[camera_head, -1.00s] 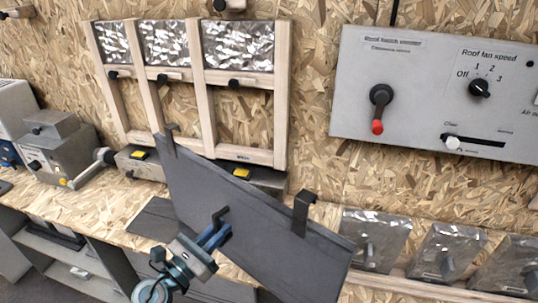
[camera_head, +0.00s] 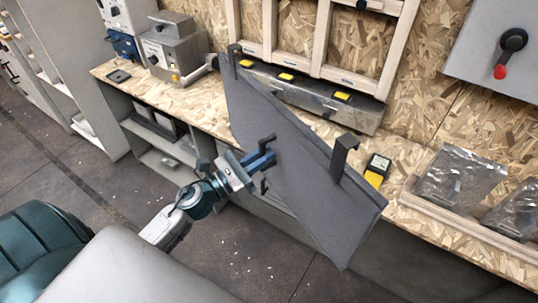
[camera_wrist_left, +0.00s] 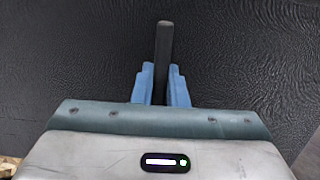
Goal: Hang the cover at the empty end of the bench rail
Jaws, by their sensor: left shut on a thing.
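The cover (camera_head: 290,150) is a dark grey flat panel with two dark hooks (camera_head: 344,151) on its upper edge and a handle on its face. My left gripper (camera_head: 262,163) is shut on the handle and holds the cover up, slanting down to the right in the head view, in front of the bench (camera_head: 130,87). In the left wrist view the two blue fingers (camera_wrist_left: 160,88) close on the dark handle, and the cover (camera_wrist_left: 80,60) fills the background. The cover hides part of the bench front. I cannot make out the rail's empty end. My right gripper is not in view.
A grey machine (camera_head: 170,50) stands at the bench's back left. A yellow meter (camera_head: 376,170) lies just right of the cover. Bagged items (camera_head: 460,180) sit in a wooden tray at the right. Open shelves are under the bench; the floor (camera_head: 80,165) at left is clear.

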